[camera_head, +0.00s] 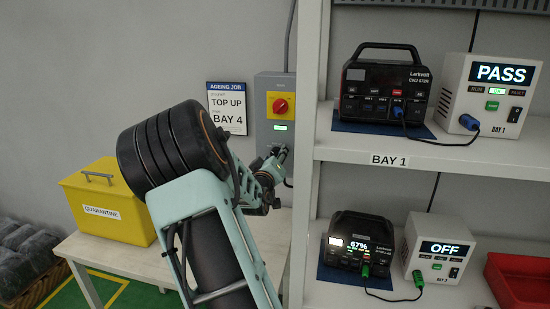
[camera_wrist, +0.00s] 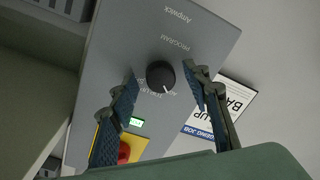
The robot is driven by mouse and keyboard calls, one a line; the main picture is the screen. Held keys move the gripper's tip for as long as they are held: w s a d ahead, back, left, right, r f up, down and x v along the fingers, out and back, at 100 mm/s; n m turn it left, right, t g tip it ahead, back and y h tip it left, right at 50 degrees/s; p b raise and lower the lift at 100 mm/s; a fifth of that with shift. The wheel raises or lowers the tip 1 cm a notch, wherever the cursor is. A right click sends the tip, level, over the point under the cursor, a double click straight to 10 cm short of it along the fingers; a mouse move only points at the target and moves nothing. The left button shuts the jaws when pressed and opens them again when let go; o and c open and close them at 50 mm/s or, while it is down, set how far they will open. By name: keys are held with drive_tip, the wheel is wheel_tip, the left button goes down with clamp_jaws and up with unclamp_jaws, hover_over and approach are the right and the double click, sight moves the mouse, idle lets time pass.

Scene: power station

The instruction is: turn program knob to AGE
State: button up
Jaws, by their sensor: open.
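The grey control box (camera_head: 262,90) is on the wall. In the wrist view, its face (camera_wrist: 205,50) carries the word PROGRAM above a round black program knob (camera_wrist: 160,75). The knob's pale pointer mark is at its lower right edge, towards small lettering too small to read surely. My gripper (camera_wrist: 159,71) is open, with one blue-padded finger on each side of the knob; I cannot tell whether they touch it. In the head view my gripper (camera_head: 277,158) is at the lower part of the box, and the knob is hidden there.
A red switch on yellow (camera_head: 281,105) and a lit green display (camera_head: 280,127) are above my gripper. A sign (camera_head: 227,107) reads TOP UP, BAY 4. The shelf post (camera_head: 308,100) is close on the right. A yellow QUARANTINE box (camera_head: 110,205) stands on the bench (camera_head: 125,256).

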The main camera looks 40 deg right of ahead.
drive_tip(key=shift+a, duration=0.1)
drive_tip(key=v, duration=1.2)
